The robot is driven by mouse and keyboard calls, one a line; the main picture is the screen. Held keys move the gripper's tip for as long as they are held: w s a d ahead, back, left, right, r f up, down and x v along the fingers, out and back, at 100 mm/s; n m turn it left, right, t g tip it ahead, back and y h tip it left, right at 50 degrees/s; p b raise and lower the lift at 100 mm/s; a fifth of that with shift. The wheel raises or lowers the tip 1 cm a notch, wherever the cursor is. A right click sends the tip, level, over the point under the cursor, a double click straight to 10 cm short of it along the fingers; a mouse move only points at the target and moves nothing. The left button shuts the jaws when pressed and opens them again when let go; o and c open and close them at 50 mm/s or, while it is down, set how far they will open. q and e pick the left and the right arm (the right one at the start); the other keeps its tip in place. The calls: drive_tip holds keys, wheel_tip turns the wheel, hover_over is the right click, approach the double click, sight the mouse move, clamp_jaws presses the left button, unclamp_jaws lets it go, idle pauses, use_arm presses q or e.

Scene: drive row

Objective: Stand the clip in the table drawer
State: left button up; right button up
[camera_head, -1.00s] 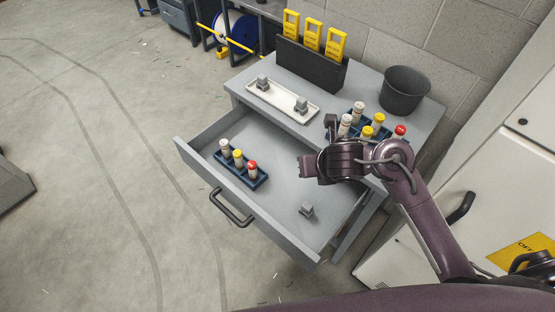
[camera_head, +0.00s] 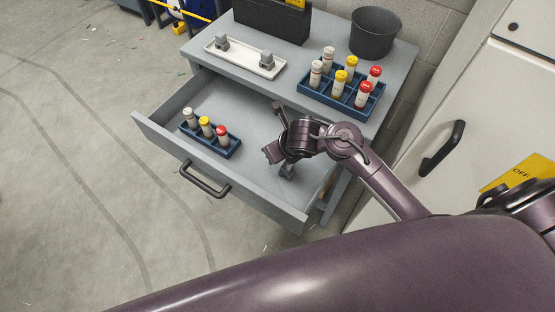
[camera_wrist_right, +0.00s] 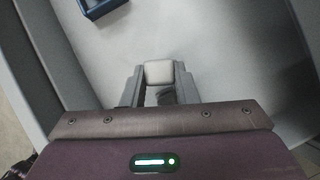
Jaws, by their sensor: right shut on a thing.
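The table drawer (camera_head: 255,165) is pulled open. A small grey clip (camera_head: 287,171) is inside it, in the right part, at or just above the drawer floor; I cannot tell if it touches. My right gripper (camera_head: 286,166) reaches down into the drawer and is shut on this clip. The right wrist view shows the clip's pale top (camera_wrist_right: 158,72) between the two fingers (camera_wrist_right: 157,84). The wrist partly hides the clip in the head view. Two similar grey clips stand on a white tray (camera_head: 243,58) on the tabletop. My left gripper is not in view.
A blue rack (camera_head: 229,151) with three capped tubes sits in the drawer's left part. On the tabletop are a larger blue tube rack (camera_head: 318,98), a dark bin (camera_head: 374,36) and a dark holder (camera_head: 270,20). A white cabinet (camera_head: 480,110) stands at right.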

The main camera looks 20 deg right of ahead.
drive_tip(key=shift+f+b, duration=0.5)
drive_tip(key=shift+f, duration=1.7)
drive_tip(key=shift+f, duration=0.2)
drive_tip(key=o, duration=1)
drive_tip(key=shift+s+r, duration=0.1)
drive_tip(key=shift+r, duration=0.4)
drive_tip(key=p+v, duration=0.4)
drive_tip(key=v, duration=0.7)
drive_tip(key=shift+s+r, duration=0.15)
drive_tip(key=shift+r, duration=0.05)
